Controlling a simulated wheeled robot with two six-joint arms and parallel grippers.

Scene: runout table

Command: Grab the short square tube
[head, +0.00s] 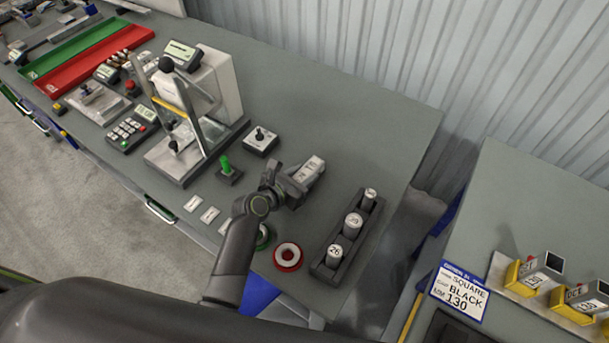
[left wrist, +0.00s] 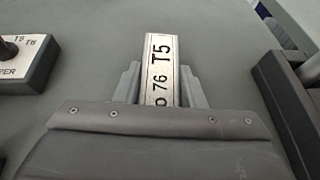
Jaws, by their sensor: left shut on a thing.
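A short silver square tube (head: 313,167) marked "T5" and "76" is between the fingers of my left gripper (head: 302,179), which is shut on it. In the left wrist view the tube (left wrist: 161,60) points away from the gripper (left wrist: 160,88), with one grey finger against each side. Its near end is hidden by the gripper body. I cannot tell whether the tube touches the bench top. My right gripper is not in view.
A dark rack (head: 324,270) with numbered round pieces stands to the right of the gripper. A red ring (head: 288,256) lies near the front edge. A joystick box (head: 261,140) and a green-knobbed part (head: 228,170) are left. A sign (head: 460,291) reads "SQUARE BLACK 130".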

